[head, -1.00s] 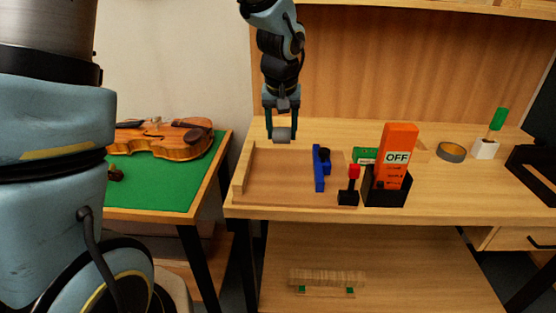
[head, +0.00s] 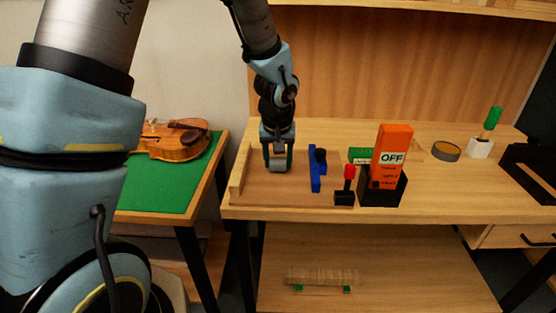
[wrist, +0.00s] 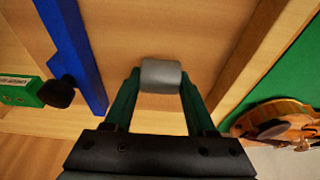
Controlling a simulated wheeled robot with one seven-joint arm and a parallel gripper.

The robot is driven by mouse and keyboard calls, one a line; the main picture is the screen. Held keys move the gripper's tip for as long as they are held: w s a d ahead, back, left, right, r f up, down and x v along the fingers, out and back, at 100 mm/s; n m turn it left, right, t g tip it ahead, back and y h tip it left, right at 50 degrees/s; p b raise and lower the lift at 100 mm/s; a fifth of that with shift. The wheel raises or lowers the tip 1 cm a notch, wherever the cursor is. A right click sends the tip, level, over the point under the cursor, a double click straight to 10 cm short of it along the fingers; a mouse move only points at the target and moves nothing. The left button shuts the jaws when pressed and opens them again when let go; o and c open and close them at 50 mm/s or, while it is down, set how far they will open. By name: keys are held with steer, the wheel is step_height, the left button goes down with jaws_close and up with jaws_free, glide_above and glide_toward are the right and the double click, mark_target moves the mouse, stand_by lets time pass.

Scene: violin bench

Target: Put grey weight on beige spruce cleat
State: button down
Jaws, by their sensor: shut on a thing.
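My gripper (head: 278,158) is shut on the grey weight (head: 279,167), a small rounded block between the fingertips. The weight also shows in the wrist view (wrist: 160,75). It hangs over the left part of the shallow wooden tray (head: 300,198); I cannot tell its exact height above the floor. I cannot pick out the beige spruce cleat for certain. It may be hidden under or behind the weight and gripper.
A blue clamp (head: 314,168) lies in the tray, right of my gripper. A red-topped black item (head: 346,187) and an orange OFF sign in a black holder (head: 388,160) stand further right. A violin (head: 172,142) lies on the green mat (head: 165,190) at left.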

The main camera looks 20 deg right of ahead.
steer(key=shift+c, duration=1.1)
jaws_free()
steer(key=shift+r+p, duration=0.2)
steer(key=shift+p, duration=0.1)
steer(key=b+v, duration=0.1)
steer(key=v, duration=1)
steer(key=shift+a+r, duration=0.2)
steer(key=shift+r, duration=0.15)
